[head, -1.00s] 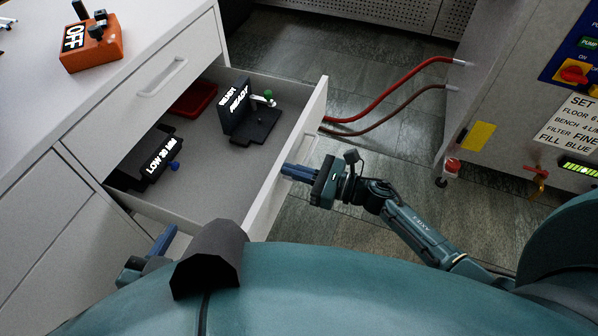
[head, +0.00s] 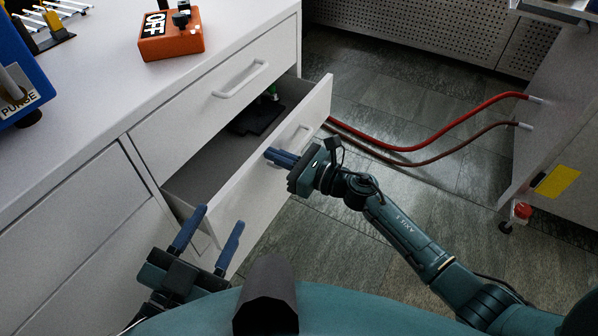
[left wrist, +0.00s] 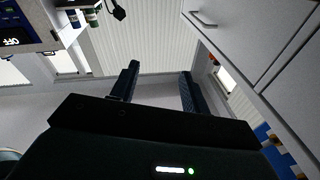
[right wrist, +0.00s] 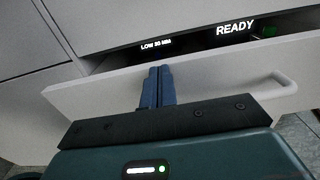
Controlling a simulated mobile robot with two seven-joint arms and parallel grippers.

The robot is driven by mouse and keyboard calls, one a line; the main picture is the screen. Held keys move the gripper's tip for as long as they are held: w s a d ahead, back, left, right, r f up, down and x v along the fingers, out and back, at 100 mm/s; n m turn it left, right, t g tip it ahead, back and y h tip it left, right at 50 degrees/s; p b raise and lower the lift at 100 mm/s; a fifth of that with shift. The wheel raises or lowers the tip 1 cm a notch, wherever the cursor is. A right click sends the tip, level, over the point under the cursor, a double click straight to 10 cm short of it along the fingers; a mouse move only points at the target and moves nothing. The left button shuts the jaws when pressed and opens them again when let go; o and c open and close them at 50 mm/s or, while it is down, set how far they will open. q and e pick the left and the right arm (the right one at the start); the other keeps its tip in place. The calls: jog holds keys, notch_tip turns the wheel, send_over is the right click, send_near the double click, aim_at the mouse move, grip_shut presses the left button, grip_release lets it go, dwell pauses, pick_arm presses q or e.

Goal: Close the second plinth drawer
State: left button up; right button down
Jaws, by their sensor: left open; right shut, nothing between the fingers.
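The open drawer (head: 258,175) is the second one down in the white cabinet, partly pulled out. Its front panel and handle also show in the right wrist view (right wrist: 215,85). My right gripper (head: 268,155) is shut and empty, its fingertips at the outer face of the drawer front, left of the handle (right wrist: 262,88); they look to be touching it. My left gripper (head: 212,222) is open and empty, in front of the cabinet near the drawer's near end. Inside the drawer a dark stand marked READY (right wrist: 236,28) and a LOW 30 MM label (right wrist: 155,45) show in the right wrist view.
The upper drawer (head: 225,105) is shut. On the countertop are an orange OFF box (head: 170,42) and a blue PURGE unit (head: 18,80). Red hoses (head: 430,145) run across to a machine at right.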

aim_at(259, 150)
jog(key=b+x, duration=0.2)
jog(key=x, duration=0.4)
jog(key=shift+w+a+f+b, duration=0.1)
jog(key=shift+b, duration=0.25)
pick_arm(q)
jog(key=shift+w+d+n+t+h+b, duration=0.15)
jog(key=shift+d+n+t+h+b, duration=0.15)
jog(key=shift+d+n, duration=0.15)
pick_arm(e)
jog(key=shift+x, duration=0.9)
